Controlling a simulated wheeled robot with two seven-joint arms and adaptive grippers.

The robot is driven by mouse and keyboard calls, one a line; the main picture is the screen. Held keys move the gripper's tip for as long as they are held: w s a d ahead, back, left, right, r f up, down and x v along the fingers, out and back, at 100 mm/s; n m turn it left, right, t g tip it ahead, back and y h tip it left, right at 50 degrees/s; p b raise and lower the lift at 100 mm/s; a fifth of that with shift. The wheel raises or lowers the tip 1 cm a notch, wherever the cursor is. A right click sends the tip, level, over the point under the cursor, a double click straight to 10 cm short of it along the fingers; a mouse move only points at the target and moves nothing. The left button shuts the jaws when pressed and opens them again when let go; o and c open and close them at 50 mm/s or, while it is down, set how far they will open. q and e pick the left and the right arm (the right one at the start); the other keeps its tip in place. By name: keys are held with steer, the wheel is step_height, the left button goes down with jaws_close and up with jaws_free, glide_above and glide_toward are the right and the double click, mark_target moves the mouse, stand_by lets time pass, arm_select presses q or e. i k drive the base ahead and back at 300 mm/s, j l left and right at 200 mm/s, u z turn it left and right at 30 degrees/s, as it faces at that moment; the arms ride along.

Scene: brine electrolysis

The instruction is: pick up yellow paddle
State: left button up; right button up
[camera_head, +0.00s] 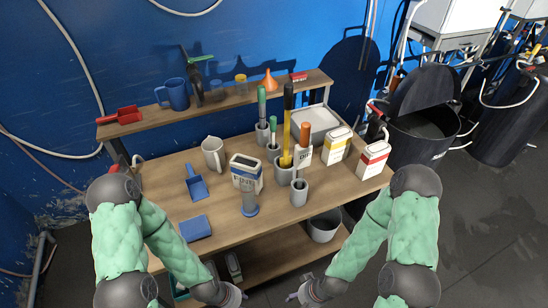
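The yellow paddle (286,148) stands upright in a grey pot (284,170) on the table, with its black handle pointing up; its lower end is hidden in the pot. My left gripper (243,295) is low at the bottom of the view, in front of the table and well below the paddle. My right gripper (291,297) is also low, just right of the left one and apart from the paddle. Both grippers are small and partly cut off, so I cannot tell whether their fingers are open or shut.
Green-handled tools (262,103) stand behind. A white-blue box (247,172) is at its left, and cartons (374,159) are at the right. A blue scoop (196,186) lies on the left side.

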mark_target(285, 162)
steer(key=i+l+u, duration=0.1)
steer(key=l+u, duration=0.55)
steer(key=u, duration=0.15)
steer(key=l+u, duration=0.4)
